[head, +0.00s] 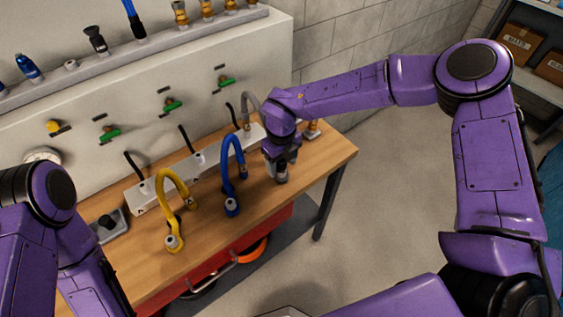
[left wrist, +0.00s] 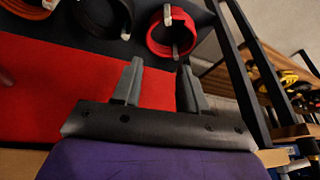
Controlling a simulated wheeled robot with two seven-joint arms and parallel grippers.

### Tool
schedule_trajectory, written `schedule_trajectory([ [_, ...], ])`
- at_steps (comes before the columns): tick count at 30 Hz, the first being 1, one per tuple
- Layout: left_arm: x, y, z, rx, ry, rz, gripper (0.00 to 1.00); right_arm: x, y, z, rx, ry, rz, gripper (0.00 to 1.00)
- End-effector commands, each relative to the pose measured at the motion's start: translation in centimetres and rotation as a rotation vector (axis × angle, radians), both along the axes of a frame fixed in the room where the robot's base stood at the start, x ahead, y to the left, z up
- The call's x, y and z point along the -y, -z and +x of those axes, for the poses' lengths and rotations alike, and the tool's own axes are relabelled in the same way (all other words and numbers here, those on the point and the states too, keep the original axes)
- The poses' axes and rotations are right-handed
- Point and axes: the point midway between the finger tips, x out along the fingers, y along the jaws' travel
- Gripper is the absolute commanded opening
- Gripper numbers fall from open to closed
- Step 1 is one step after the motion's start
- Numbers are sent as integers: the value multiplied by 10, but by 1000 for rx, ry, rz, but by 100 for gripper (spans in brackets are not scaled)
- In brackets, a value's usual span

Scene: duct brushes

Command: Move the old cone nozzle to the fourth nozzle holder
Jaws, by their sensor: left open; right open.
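A row of nozzles stands on a grey ledge (head: 115,57) at the upper left in the head view. A dark cone-shaped nozzle (head: 96,40) stands upright there, beside a small bare holder (head: 70,65). I cannot tell for sure which nozzle is the old cone nozzle, nor which holder is the fourth. My right gripper (head: 283,172) is open and points down over the bench, right of the blue hose and in front of the grey hose. What lies between its fingers is hidden. My left gripper (left wrist: 157,78) is open and empty in the left wrist view; the head view does not show it.
A blue nozzle (head: 28,68), a blue wand (head: 134,20) and several brass nozzles (head: 180,13) share the ledge. Yellow (head: 166,182), blue (head: 228,165) and grey (head: 251,103) hoses rise from the wooden bench (head: 265,205).

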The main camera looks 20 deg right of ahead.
Motion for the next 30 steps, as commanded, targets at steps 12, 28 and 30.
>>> schedule_trajectory([
  [12, 0, -1, 0, 0, 0, 0, 43, 0, 0, 0, 0, 0, 0, 63],
  [28, 0, -3, 0, 0, 0, 0, 43, 0, 0, 0, 0, 1, 1, 24],
  [30, 0, -3, 0, 0, 0, 0, 43, 0, 0, 0, 0, 1, 1, 1],
])
